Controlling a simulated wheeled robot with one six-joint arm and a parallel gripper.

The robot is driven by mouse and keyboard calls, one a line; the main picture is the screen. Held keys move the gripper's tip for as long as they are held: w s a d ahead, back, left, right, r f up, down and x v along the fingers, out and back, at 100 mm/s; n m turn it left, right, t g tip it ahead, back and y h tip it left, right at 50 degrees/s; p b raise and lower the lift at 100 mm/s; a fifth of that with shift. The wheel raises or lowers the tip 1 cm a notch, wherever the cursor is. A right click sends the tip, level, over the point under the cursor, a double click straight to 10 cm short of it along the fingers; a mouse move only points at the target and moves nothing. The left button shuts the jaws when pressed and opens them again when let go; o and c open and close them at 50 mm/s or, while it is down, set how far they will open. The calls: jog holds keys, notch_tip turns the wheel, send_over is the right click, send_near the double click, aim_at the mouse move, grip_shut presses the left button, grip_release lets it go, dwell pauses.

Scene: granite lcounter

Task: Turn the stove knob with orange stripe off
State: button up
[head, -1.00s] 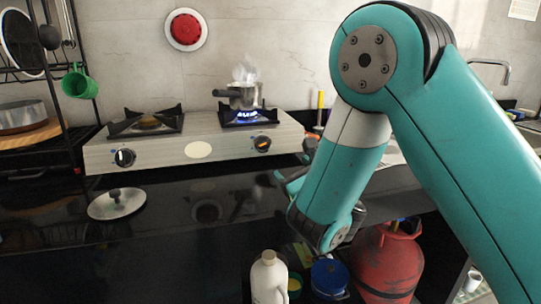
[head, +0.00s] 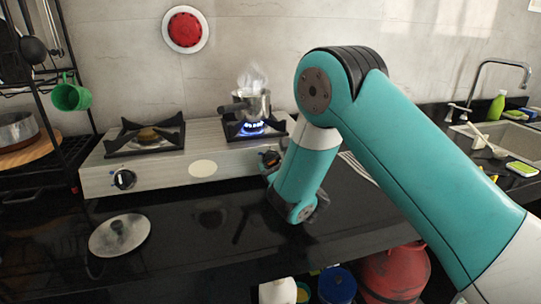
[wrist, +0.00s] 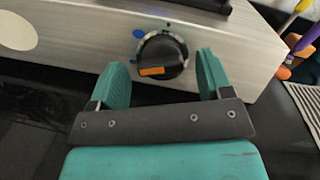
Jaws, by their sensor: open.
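The black stove knob with the orange stripe (wrist: 163,52) is on the stove's front panel in the wrist view; its stripe lies nearly level, left of the knob's middle. It also shows in the head view (head: 269,158), partly hidden by my gripper and arm. My gripper (wrist: 162,62) is open, with one teal finger on each side of the knob; I cannot tell whether either touches it. The stove (head: 150,178) has a blue flame (head: 251,128) on its right burner, under a steaming pot (head: 255,103).
A second knob (head: 124,179) is on the panel's left. A pot lid (head: 119,236) lies on the black counter (head: 200,235). A rack with a green mug (head: 71,95) stands at left. Bottles or tools with colored handles (wrist: 303,45) are right of the stove.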

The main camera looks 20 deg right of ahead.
jog(key=shift+w, duration=0.15)
jog(key=c, duration=0.9)
